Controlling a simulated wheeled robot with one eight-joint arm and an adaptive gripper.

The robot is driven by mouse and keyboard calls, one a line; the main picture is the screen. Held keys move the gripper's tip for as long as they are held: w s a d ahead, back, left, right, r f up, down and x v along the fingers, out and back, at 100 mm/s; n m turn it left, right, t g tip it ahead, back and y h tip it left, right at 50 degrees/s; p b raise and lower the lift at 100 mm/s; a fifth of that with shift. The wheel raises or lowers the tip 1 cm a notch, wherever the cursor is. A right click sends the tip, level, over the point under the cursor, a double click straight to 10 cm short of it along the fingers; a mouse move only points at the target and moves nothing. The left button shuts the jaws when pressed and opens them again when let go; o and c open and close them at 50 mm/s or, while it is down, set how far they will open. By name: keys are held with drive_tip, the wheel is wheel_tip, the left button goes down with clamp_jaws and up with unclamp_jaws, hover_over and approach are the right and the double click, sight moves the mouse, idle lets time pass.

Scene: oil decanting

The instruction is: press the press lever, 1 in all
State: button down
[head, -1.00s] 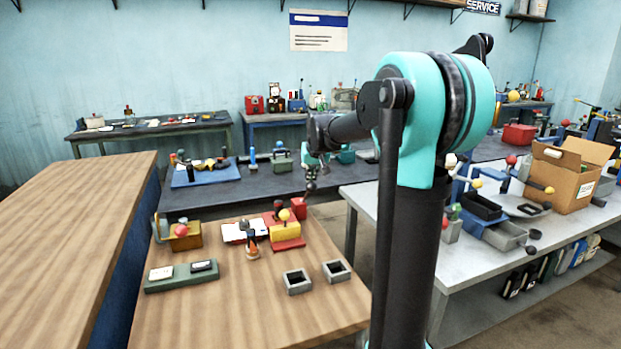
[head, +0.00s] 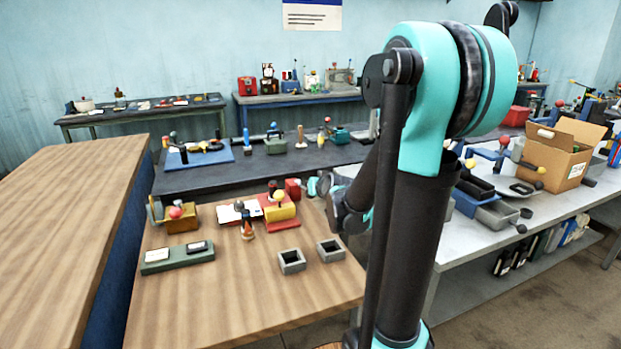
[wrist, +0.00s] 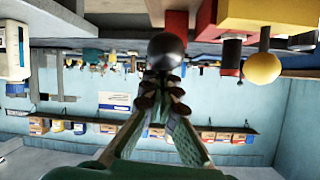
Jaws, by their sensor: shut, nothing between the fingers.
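In the wrist view, which is upside down, a dark round knob (wrist: 166,48) on a short dark stem sits right at my fingertips, in front of a red block (wrist: 178,20). It is likely the press lever's end, but I cannot be sure. My gripper (wrist: 162,88) is shut and empty, its tips at or very near the knob; contact cannot be told. In the head view the red block (head: 293,188) stands at the wooden table's back right edge.
A yellow-and-red device (head: 280,211) with a yellow ball (wrist: 262,68) stands close beside the knob. A dark-topped red cylinder (wrist: 230,55) is between them. Two grey open boxes (head: 291,261) (head: 330,250) and a green tray (head: 178,257) are on the wooden table (head: 230,310). Its front is clear.

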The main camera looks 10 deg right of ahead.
drive_tip(key=shift+s+f, duration=0.25)
drive_tip(key=shift+f, duration=0.45)
drive_tip(key=shift+s+f, duration=0.2)
drive_tip(key=shift+f, duration=0.05)
drive_tip(key=w+r, duration=0.2)
drive_tip(key=r, duration=0.1)
drive_tip(key=shift+w+d+r, duration=0.15)
drive_tip(key=shift+w+d, duration=0.05)
drive_tip(key=shift+w, duration=0.2)
drive_tip(key=v, duration=1)
drive_tip(key=shift+d, duration=0.15)
